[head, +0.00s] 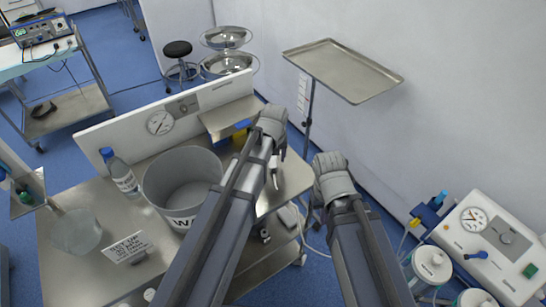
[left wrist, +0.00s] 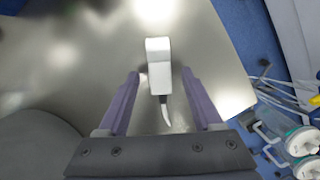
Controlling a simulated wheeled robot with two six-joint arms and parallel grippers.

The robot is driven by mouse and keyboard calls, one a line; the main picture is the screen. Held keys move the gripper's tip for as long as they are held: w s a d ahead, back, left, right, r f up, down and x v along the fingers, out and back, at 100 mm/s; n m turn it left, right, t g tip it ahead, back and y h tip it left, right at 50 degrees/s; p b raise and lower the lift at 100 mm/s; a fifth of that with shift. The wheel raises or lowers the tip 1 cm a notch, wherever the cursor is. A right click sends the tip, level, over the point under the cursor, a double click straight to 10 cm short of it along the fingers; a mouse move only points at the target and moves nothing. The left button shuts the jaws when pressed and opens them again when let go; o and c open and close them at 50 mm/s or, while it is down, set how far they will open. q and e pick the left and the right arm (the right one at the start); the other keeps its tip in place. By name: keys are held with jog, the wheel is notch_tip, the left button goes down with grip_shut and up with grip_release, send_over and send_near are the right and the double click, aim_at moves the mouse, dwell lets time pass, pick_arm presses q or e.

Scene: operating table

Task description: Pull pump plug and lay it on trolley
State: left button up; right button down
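A white plug (left wrist: 159,66) with a short grey cord end shows in the left wrist view above or on a bare steel surface. My left gripper (left wrist: 160,74) is open, its two purple fingers on either side of the plug with gaps to it. In the head view my left gripper (head: 276,165) is over the right end of the steel trolley (head: 75,265), and its fingers are mostly hidden by my arm. My right gripper (head: 332,178) is right of the trolley; its fingers are hidden. The pump unit (head: 492,240) with a gauge stands at the lower right.
An empty steel tray (head: 345,72) on a pole is behind. Jars (head: 430,265) and hoses are beside the pump. The trolley's right end is mostly bare.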

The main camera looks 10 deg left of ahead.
dwell(0.3)
pick_arm(q)
jog(key=p+v, duration=0.7)
jog(key=shift+r+p, duration=0.3)
jog(key=shift+r, duration=0.1)
jog(key=shift+s, duration=0.1)
dwell(0.5)
jog(key=s+d+n+g, duration=0.1)
jog(key=s+d+n, duration=0.1)
jog(key=s+n, duration=0.4)
jog(key=s+d+n+g, duration=0.1)
jog(key=s+n, duration=0.4)
jog(key=n, duration=0.8)
jog(key=s+d+n, duration=0.3)
jog(key=s+n, duration=0.3)
jog(key=n, duration=0.4)
jog(key=shift+s+d+f+g+y, duration=0.1)
jog(key=shift+s+f+g+y, duration=0.1)
jog(key=shift+s+g+y, duration=0.2)
